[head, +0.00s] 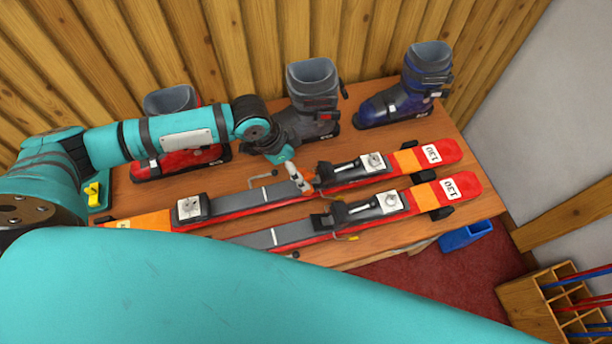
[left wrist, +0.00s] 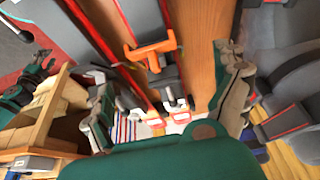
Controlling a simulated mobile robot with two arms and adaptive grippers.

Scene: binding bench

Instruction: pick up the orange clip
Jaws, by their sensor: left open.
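The orange clip (left wrist: 150,52) shows in the left wrist view, over the skis' dark binding parts and ahead of the gap between my left fingers. In the head view only a small orange part of it (head: 307,186) shows, beside the far ski and partly hidden by the gripper. My left gripper (head: 297,174) is low over the bench between the bindings. In the left wrist view its two fingers (left wrist: 170,100) are spread wide with nothing between the pads. I cannot tell whether a finger touches the clip. My right gripper is not in view.
Two red skis, the far one (head: 245,199) and the near one (head: 290,236), lie on the wooden bench (head: 482,208). Red (head: 185,162), grey (head: 312,105) and blue (head: 400,100) boots stand behind them. A blue bin (head: 466,235) and a wooden rack (head: 530,310) stand at right.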

